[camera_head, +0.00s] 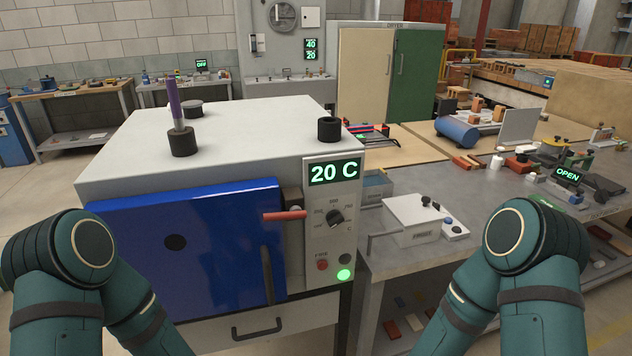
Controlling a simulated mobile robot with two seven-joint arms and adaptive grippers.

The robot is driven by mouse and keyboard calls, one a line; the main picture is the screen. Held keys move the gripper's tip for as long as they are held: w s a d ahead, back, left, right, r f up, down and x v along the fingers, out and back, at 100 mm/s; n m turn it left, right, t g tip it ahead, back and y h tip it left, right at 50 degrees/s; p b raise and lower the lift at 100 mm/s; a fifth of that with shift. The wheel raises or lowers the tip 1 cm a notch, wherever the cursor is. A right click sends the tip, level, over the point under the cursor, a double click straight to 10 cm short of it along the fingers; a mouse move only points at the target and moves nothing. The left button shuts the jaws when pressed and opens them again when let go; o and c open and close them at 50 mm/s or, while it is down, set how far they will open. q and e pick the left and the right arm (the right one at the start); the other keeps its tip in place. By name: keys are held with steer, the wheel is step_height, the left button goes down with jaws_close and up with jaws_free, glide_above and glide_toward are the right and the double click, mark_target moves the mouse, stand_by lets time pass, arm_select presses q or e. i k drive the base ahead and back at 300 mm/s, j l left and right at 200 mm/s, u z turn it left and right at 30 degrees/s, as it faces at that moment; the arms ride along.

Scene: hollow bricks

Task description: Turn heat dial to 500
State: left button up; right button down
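The heat dial (335,217) is a small dark knob on the light control panel at the right of the furnace front. Small markings surround it; they and its pointer are too small to read surely. Above it a display (334,172) reads 20 C in green. Below the dial are a red button (322,265) marked FIRE, a dark round knob (345,258) and a lit green lamp (344,274). The furnace (205,130) has a blue front door (190,250), which looks shut. My two arms show at the lower left and lower right; both grippers are out of view.
A red-ended handle (284,215) sticks out just left of the dial. A grey workbench (470,225) stands right of the furnace, with a white lidded box (412,218) near the panel. A purple-topped rod (176,105) stands on the furnace top. Space before the dial looks clear.

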mark_target(334, 217)
steer(key=i+l+u, duration=0.1)
steer(key=l+u, duration=0.7)
steer(key=l, duration=0.15)
steer(key=l+u, duration=0.2)
steer(key=i+l, duration=0.05)
